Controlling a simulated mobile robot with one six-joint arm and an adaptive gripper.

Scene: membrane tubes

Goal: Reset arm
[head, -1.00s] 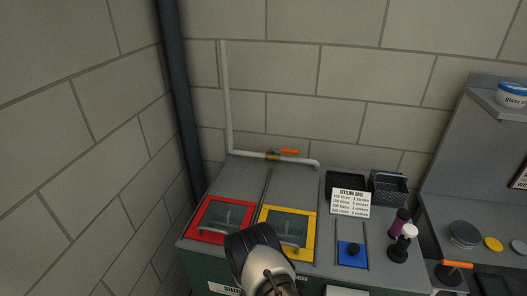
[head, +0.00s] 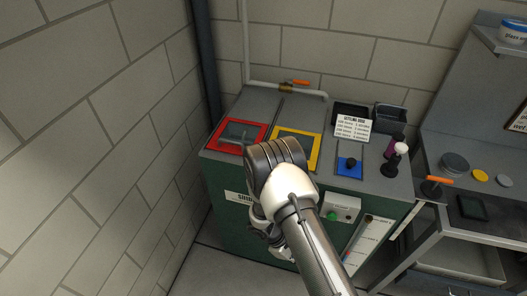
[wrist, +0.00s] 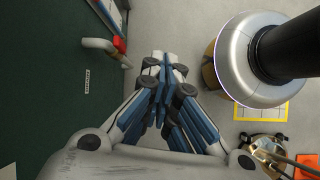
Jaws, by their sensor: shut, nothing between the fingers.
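My gripper (wrist: 163,72) shows in the wrist view with its blue-and-grey fingers together and nothing between them. It hangs in free air beside a dark green panel (wrist: 55,110). In the head view my arm rises from the bottom and bends in front of the green cabinet (head: 225,185). There the gripper shows only in part, below the white wrist joint, and its fingertips are hard to make out.
The cabinet top has a red-framed hatch (head: 216,144), a yellow-framed hatch (head: 314,155) partly behind my arm, and a blue panel (head: 349,168). A pipe with a red valve (wrist: 119,45) is left of the gripper. A bench (head: 470,225) stands right; walls close the left and back.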

